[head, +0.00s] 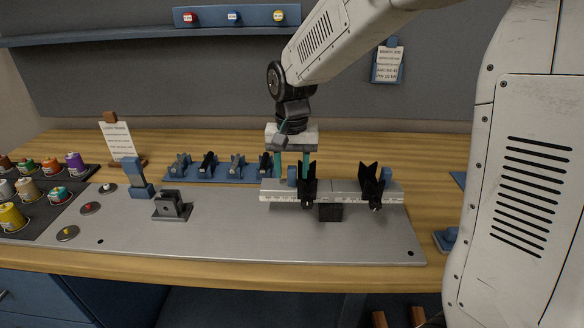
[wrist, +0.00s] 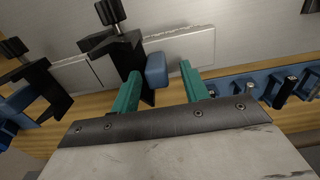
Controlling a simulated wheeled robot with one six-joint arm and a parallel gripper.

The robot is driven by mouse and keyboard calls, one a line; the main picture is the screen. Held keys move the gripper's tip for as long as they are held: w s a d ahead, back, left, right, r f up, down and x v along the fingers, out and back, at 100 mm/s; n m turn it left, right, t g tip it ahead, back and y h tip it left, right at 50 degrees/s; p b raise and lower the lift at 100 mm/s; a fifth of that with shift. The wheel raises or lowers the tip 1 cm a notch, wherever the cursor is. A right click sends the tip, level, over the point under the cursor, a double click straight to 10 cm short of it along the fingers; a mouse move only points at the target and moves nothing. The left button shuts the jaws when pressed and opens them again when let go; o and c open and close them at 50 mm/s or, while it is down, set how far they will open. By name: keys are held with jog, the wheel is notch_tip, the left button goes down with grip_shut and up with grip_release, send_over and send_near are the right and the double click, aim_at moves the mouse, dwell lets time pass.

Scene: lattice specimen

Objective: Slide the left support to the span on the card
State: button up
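The left support (head: 308,188) is a black V-shaped holder on a pale graduated rail (head: 340,197). A blue tab (head: 291,175) is at its side. The right support (head: 374,186) stands farther along the rail. My gripper (head: 292,163) points down over the rail's left part, its teal fingers apart. In the wrist view, the blue tab (wrist: 156,70) shows between the open fingers (wrist: 160,88), with a visible gap on the right; the left finger overlaps the left support (wrist: 118,50). I cannot tell whether they touch. A white card (head: 119,140) stands at the left; its small print is unreadable.
A grey plate (head: 240,235) carries the rail, a dark clamp block (head: 171,205) and a blue post (head: 138,178). A blue rack of dark parts (head: 215,168) lies behind. Coloured spools (head: 40,185) stand at the far left. Another card (head: 388,63) hangs on the wall.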

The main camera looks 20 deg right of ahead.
aim_at(292, 166)
jog(key=shift+r, duration=0.1)
dwell(0.3)
jog(key=shift+r, duration=2.85)
notch_tip(292, 166, up, 8)
jog(key=shift+f, duration=0.1)
dwell(0.7)
